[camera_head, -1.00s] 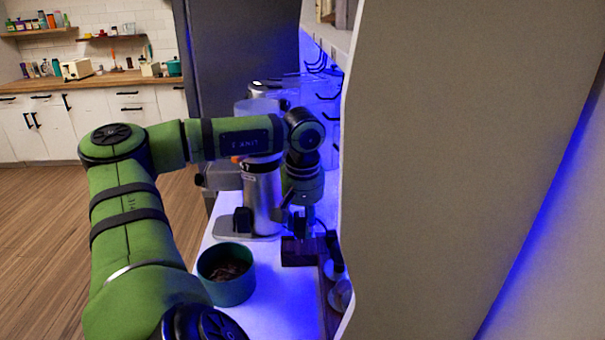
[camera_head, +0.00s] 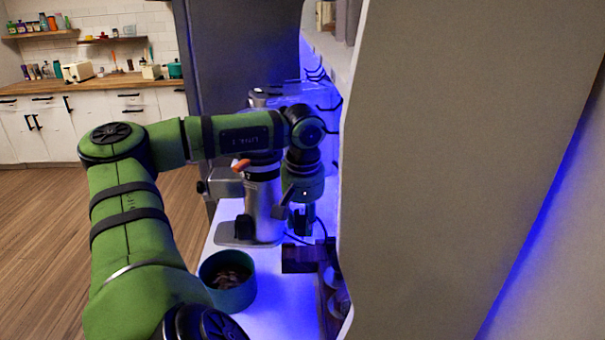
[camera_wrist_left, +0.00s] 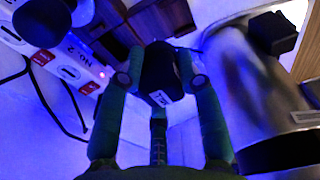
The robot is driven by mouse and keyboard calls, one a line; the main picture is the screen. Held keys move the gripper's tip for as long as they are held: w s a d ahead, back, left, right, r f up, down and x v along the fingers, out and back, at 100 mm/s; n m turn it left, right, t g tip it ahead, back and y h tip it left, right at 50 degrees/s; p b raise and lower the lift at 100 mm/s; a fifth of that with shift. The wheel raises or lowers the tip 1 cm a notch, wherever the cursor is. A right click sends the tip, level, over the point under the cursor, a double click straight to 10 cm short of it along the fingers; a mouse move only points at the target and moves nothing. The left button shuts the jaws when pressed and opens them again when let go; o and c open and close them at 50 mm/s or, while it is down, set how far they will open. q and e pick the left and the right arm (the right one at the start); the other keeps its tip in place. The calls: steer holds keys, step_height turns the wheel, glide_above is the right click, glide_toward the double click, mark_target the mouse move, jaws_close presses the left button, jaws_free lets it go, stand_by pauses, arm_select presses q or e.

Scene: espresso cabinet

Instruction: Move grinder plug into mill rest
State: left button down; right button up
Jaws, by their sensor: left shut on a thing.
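My left gripper (camera_head: 302,226) is low beside the silver grinder (camera_head: 264,205), on its right. In the left wrist view the two green fingers of this gripper (camera_wrist_left: 162,82) are shut on a black plug (camera_wrist_left: 158,72) with a small white label. A ribbed dark cord (camera_wrist_left: 158,140) shows between the fingers. The grinder (camera_wrist_left: 245,90) fills the right side of that view, close to the fingers. A dark wooden block (camera_head: 298,259), which may be the mill rest, sits in front of the gripper; dark wood (camera_wrist_left: 120,25) also shows at the top of the wrist view. My right gripper is not in view.
A white power strip (camera_wrist_left: 72,68) with red labels and a black cable (camera_wrist_left: 45,95) lie left of the fingers. A teal bowl (camera_head: 229,290) with dark contents stands front left on the white counter (camera_head: 275,308). A large grey panel (camera_head: 460,150) closes off the right.

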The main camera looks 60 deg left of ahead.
arm_select(q)
steer(key=shift+r+p, duration=0.75)
steer(key=shift+r, duration=0.35)
